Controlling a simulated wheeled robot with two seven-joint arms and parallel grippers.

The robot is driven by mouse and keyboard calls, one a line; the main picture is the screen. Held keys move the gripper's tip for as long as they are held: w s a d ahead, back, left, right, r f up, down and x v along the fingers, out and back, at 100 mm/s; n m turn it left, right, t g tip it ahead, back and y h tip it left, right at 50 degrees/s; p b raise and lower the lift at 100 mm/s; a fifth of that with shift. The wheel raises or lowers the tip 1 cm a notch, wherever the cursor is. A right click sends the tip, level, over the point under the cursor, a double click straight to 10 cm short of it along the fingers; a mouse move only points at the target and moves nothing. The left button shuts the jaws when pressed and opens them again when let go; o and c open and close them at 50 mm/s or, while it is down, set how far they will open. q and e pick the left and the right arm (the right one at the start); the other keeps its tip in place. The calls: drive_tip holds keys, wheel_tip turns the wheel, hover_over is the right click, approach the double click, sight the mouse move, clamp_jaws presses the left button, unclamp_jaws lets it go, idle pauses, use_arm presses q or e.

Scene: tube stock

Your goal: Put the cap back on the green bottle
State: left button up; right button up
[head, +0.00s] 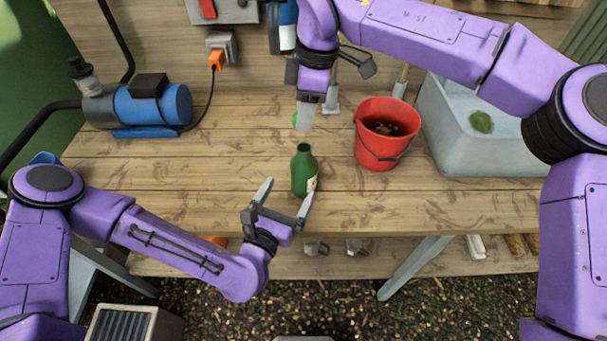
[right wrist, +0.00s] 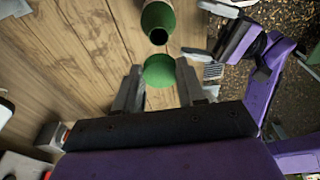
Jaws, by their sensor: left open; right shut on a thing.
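The green bottle (head: 304,171) stands upright and uncapped on the wooden table, with a pale label low on its side. Its dark open mouth shows in the right wrist view (right wrist: 159,36). My right gripper (head: 304,118) is above and behind the bottle, shut on the green cap (right wrist: 160,71). The cap shows as a green disc between the fingers in the right wrist view, apart from the bottle mouth. In the head view the fingers hide most of the cap. My left gripper (head: 285,203) is open at the table's front edge, its fingers near the bottle's lower front, apparently not closed on it.
A red bucket (head: 373,149) with dark contents stands right of the bottle. A grey basin (head: 456,145) is farther right. A blue pump (head: 153,105) stands at the back left. The table left of the bottle is clear.

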sight(307, 161)
use_arm(q)
drive_tip(key=x, duration=1.1)
drive_tip(key=shift+s+d+r, duration=0.1)
drive_tip(key=shift+d, duration=0.05)
use_arm(e)
drive_tip(key=shift+d, duration=0.2)
use_arm(q)
drive_tip(key=c, duration=1.5)
use_arm(e)
drive_tip(key=shift+f, duration=2.45)
drive_tip(key=shift+f, duration=0.9)
drive_tip(key=shift+f, duration=0.6)
